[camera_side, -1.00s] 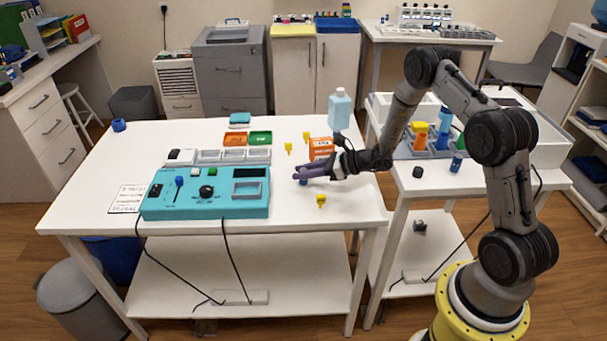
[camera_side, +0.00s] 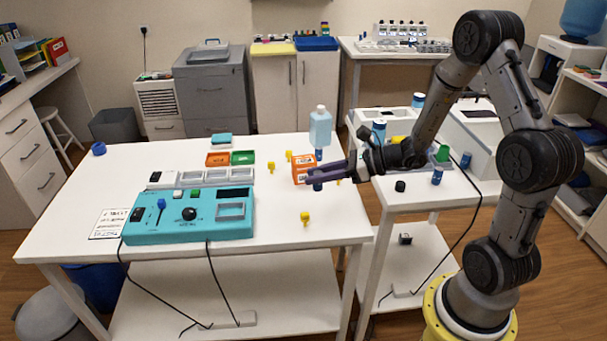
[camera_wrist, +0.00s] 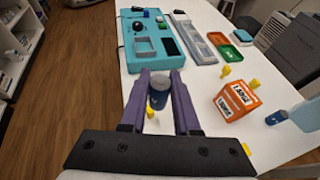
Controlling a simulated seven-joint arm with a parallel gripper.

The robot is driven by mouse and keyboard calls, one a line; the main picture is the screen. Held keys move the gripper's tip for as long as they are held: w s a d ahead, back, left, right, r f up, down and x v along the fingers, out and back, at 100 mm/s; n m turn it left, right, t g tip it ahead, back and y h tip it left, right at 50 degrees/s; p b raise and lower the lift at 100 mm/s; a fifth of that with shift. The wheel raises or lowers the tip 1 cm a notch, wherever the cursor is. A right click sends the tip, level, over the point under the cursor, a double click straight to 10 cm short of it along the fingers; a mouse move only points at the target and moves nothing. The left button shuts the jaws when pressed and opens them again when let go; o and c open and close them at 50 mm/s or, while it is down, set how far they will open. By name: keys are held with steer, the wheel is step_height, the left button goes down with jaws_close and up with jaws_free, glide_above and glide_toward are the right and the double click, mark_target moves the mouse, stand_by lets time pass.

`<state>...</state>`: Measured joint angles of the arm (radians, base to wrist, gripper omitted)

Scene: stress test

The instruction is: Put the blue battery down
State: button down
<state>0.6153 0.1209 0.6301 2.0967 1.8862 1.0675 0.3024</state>
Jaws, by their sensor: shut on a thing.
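My gripper (camera_side: 312,175) has purple fingers and is shut on a blue battery. The battery's lower end (camera_side: 317,187) shows just under the fingers in the side view. In the wrist view the battery (camera_wrist: 158,97), with a grey top, is upright between the fingers (camera_wrist: 161,78). It is over the right part of the white table (camera_side: 275,235) and looks raised, though the gap beneath it is hard to judge. Another blue battery (camera_wrist: 283,117) stands near the orange box; in the side view a blue piece (camera_side: 319,154) shows behind the fingers.
The orange box (camera_side: 299,168) is close to the fingers. Yellow pieces (camera_side: 305,217) stand around it, with a clear bottle (camera_side: 320,130) behind. A teal panel (camera_side: 190,215) fills the left middle of the table. The table's front right is mostly bare.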

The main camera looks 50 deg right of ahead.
steer(key=w+a+r+m+t+h, duration=0.1)
steer(key=w+a+r+m+h, duration=0.1)
steer(key=a, duration=0.4)
steer(key=w+r, duration=0.1)
steer(key=w, duration=0.1)
steer(key=shift+w+a+r, duration=0.15)
steer(key=shift+w+r, duration=0.1)
steer(key=shift+w, duration=0.05)
steer(key=shift+f, duration=0.1)
stand_by(0.7)
